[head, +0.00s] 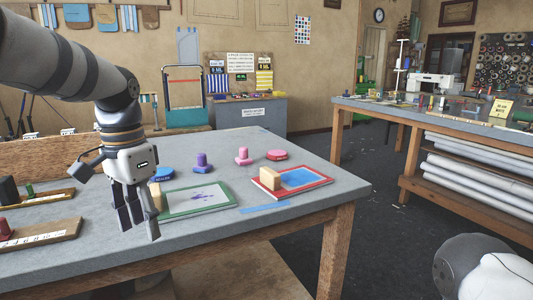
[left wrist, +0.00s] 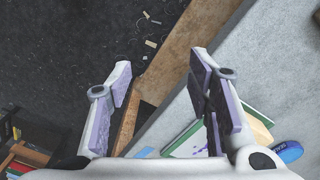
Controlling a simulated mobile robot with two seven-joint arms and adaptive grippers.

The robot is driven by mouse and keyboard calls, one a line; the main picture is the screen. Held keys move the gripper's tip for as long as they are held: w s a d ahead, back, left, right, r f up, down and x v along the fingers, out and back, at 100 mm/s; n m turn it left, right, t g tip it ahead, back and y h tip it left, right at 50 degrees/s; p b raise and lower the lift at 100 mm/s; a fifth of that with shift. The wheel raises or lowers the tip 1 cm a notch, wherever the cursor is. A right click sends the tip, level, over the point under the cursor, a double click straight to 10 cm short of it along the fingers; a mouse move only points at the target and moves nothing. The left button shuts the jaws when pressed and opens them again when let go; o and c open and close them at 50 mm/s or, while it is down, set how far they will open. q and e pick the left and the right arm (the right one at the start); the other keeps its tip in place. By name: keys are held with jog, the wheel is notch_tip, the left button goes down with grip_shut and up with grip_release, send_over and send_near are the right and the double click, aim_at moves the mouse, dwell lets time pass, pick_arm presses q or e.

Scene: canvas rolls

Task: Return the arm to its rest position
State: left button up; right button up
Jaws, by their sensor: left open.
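My left gripper (head: 138,218) hangs over the left part of the grey table (head: 240,260), fingers pointing down, open and empty. It is just left of the green-framed screen (head: 200,199), near the table's front edge. In the left wrist view the two spread fingers (left wrist: 165,95) have the wooden table edge and the dark floor between them, with no object in the jaws. My right gripper is not in view; a rounded grey and white part of my own body shows at the lower right of the head view.
A red-framed screen (head: 305,180) with blue in it, a purple stamp (head: 202,163), a pink stamp (head: 243,156) and a pink round tin (head: 277,155) are on the table. Wooden trays (head: 40,236) lie at left. A second table (head: 440,112) stands right, beyond open floor (head: 385,200).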

pick_arm(q)
notch_tip(320, 180, down, 14)
jog(key=n+g, duration=0.1)
jog(key=s+d+f+n, duration=0.2)
jog(key=s+f, duration=1)
jog(key=f, duration=0.5)
jog(key=s+a+f+n, duration=0.1)
jog(key=s+f+n, duration=0.1)
jog(key=s, duration=1.1)
jog(key=s+a+f+n+g, duration=0.1)
jog(key=s+f, duration=0.2)
jog(key=s, duration=1.1)
jog(key=shift+a+f+n, duration=0.3)
jog(key=shift+f+n, duration=0.05)
jog(key=shift+n, duration=0.05)
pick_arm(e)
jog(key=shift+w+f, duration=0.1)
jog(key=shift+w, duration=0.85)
